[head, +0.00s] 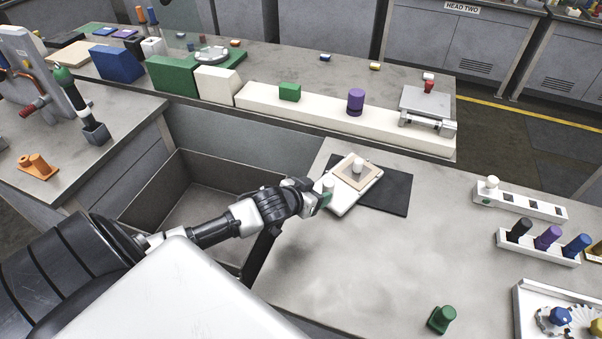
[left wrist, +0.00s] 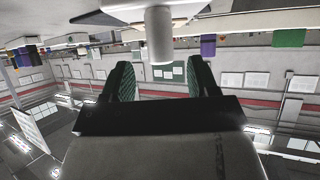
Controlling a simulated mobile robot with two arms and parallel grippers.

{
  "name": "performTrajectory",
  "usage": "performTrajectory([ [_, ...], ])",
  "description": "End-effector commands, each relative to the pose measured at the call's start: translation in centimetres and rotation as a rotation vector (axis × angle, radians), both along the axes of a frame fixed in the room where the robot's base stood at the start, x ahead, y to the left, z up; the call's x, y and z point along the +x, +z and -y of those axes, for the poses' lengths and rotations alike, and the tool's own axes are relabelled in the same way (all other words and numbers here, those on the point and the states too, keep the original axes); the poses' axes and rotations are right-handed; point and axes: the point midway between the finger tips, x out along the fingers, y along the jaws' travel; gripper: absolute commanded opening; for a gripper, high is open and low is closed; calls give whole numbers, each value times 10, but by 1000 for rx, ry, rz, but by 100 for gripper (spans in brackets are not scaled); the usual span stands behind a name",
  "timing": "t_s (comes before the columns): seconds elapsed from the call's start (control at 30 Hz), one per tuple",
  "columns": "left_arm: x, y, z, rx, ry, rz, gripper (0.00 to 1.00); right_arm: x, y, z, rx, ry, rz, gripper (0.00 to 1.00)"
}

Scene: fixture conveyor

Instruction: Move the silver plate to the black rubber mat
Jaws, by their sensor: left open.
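The silver plate (head: 347,203) lies flat on the bench, with its right part overlapping the left part of the black rubber mat (head: 399,191). A tan square with a pale knob (head: 357,167) sits on its upper part. A second pale knob (head: 328,186) stands at its left side. My left gripper (head: 323,197) is at this left knob, open. In the left wrist view a pale knob (left wrist: 159,38) shows upside down, lined up between the green-padded fingertips; whether they touch it I cannot tell. My right gripper is not in view.
An open grey bin (head: 190,205) lies left of the bench. A green knobbed block (head: 441,319) stands at the front. Racks with coloured pegs (head: 537,249) stand at the right. A white rail (head: 325,121) runs behind. The bench middle is clear.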

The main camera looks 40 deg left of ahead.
Motion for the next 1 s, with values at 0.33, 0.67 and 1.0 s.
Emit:
performTrajectory([
  [0.33, -52, 27, -6, 1, 1, -2, 60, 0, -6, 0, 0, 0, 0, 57],
  [0.67, -61, 34, -7, -1, 1, 1, 60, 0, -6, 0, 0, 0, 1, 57],
  [1.0, -60, 34, -7, 0, 1, 0, 60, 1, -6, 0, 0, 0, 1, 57],
])
